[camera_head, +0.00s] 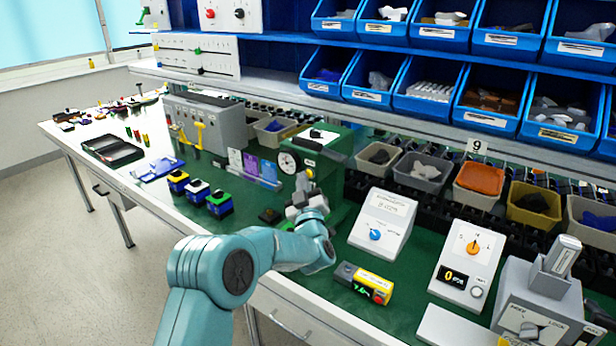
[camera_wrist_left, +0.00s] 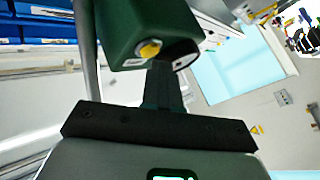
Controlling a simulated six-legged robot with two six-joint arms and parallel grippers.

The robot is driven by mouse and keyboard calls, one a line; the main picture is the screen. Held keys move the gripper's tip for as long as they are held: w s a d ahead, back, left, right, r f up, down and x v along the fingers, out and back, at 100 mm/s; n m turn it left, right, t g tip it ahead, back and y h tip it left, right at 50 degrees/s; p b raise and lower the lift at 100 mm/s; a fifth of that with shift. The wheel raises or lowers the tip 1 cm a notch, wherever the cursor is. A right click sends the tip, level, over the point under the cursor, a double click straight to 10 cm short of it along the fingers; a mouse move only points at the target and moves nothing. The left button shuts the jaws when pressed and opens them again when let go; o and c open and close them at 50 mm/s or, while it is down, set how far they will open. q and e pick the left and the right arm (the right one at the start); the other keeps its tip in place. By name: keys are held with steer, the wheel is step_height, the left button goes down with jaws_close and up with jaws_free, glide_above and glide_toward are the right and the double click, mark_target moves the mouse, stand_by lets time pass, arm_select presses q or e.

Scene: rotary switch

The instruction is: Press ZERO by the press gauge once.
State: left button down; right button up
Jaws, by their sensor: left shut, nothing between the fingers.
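The green press (camera_head: 322,150) stands on the bench in the middle of the head view, with a round white-faced gauge (camera_head: 288,162) on its left front. In the left wrist view the green press head (camera_wrist_left: 145,25) fills the top middle and carries a round yellow part (camera_wrist_left: 150,50). Part of a pale round face (camera_wrist_left: 186,61) shows beside it. I cannot read a ZERO label. My left gripper (camera_head: 304,178) is shut and empty, just below the press head near the gauge. Its dark fingers (camera_wrist_left: 163,72) point at the head; I cannot tell whether they touch it.
A white box with a blue knob (camera_head: 382,223) and a yellow-ended box with a red button (camera_head: 365,283) stand right of my arm. Small coloured blocks (camera_head: 198,192) stand to the left. A grey box (camera_head: 205,122) is behind. Blue bins (camera_head: 430,85) hang above.

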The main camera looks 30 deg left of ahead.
arm_select(q)
steer(key=shift+w+b, duration=0.3)
steer(key=shift+w, duration=0.1)
stand_by(0.7)
steer(key=shift+s+f+b, duration=0.1)
steer(key=shift+s+b, duration=0.45)
steer(key=shift+b, duration=0.05)
steer(key=shift+s, duration=0.3)
steer(key=shift+s+a+b, duration=0.1)
steer(key=shift+s+b, duration=0.15)
steer(key=shift+b, duration=0.15)
steer(key=s+b, duration=0.2)
steer(key=s, duration=0.2)
steer(key=shift+s+a+b, duration=0.15)
steer(key=shift+s+b, duration=0.05)
steer(key=shift+b, duration=0.15)
